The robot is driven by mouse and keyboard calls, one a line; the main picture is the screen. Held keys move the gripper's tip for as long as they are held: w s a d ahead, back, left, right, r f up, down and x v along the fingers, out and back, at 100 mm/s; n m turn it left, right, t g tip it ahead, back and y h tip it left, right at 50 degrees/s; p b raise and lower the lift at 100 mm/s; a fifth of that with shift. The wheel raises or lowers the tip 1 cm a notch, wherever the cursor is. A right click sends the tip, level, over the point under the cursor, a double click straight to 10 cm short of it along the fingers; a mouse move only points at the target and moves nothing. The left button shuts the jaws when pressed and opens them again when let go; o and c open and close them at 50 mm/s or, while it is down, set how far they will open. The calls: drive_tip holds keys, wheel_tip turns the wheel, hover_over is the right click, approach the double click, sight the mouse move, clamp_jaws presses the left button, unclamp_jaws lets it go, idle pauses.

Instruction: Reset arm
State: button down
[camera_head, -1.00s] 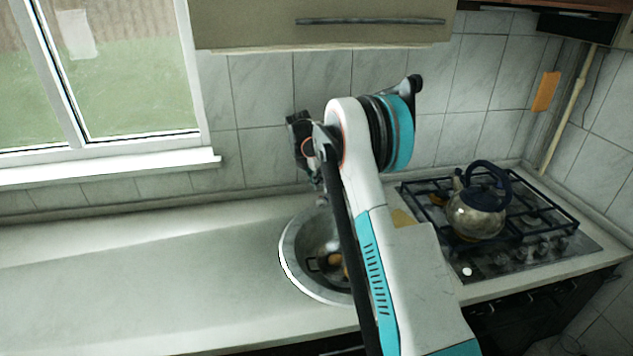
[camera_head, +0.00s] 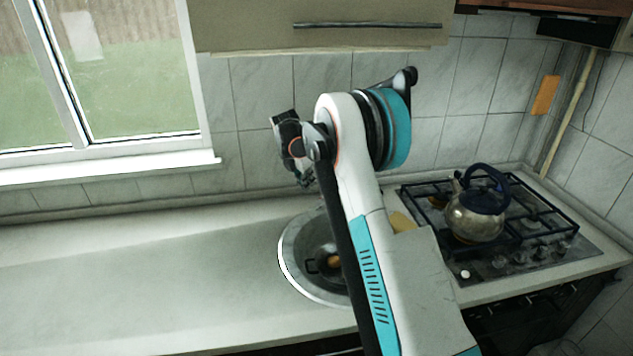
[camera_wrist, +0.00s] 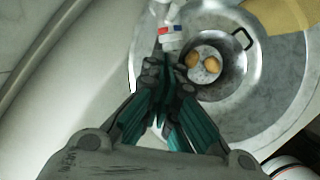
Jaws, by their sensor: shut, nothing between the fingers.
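My gripper (camera_wrist: 168,88) shows in the wrist view with its teal and black fingers together, shut and empty. It is above the sink (camera_wrist: 272,122), near the white tap with a red and blue mark (camera_wrist: 172,38). In the head view my arm reaches up over the counter, and its end is left of the arm, above the sink (camera_head: 290,262). The gripper's fingers are small and unclear there.
A pot (camera_wrist: 236,72) with a black handle and brown round items (camera_wrist: 212,63) sits in the sink. A kettle (camera_head: 476,214) stands on the gas stove (camera_head: 540,245) at right. The counter (camera_head: 130,290) at left is clear. A cabinet (camera_head: 320,30) hangs above.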

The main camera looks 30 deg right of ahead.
drive_tip(key=w+d+p+v, duration=0.1)
drive_tip(key=v, duration=0.8)
drive_tip(key=s+a+r+m+t+y+b, duration=0.1)
drive_tip(key=s+a+r+m, duration=0.25)
drive_tip(key=s, duration=0.35)
drive_tip(key=s+a+r+m+t+b, duration=0.1)
drive_tip(key=s+a+r+m, duration=0.25)
drive_tip(key=s, duration=0.45)
drive_tip(key=s+a+r+m+t+y+b, duration=0.1)
drive_tip(key=s+a+r+m+b, duration=0.2)
drive_tip(key=s, duration=0.4)
drive_tip(key=s+a+f+m+t, duration=0.1)
drive_tip(key=s+a+f+m, duration=0.1)
drive_tip(key=s, duration=0.5)
drive_tip(key=s+a+f+m+t+y+b, duration=0.1)
drive_tip(key=s+a+f+m, duration=0.2)
drive_tip(key=s, duration=0.5)
drive_tip(key=s+a+f+m+b, duration=0.1)
drive_tip(key=s+a+f+m, duration=0.1)
drive_tip(key=s+f+m, duration=0.2)
drive_tip(key=s+m, duration=0.2)
drive_tip(key=s, duration=0.2)
drive_tip(key=shift+s+a+f+t, duration=0.15)
drive_tip(key=shift+a+f+t, duration=0.15)
drive_tip(key=shift+a+t, duration=0.1)
